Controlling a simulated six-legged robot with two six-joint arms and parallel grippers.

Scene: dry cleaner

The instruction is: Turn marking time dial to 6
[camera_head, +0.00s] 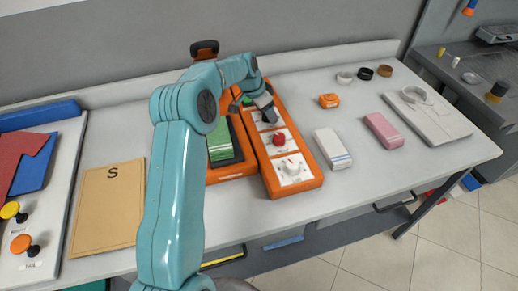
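An orange control panel (309,181) lies on the white table with a column of square dial plates. The nearest plate carries a white dial (291,166), and the one behind it a red knob (279,139). The dial labels and numbers are too small to read, so I cannot tell which is the marking time dial. My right gripper is out of view.
A green pad (220,146) sits in an orange-framed unit beside the panel. A white box (332,149), a pink block (383,130) and a small orange item (329,100) lie to the right. A tan envelope (105,210) marked S lies left. The front right table is clear.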

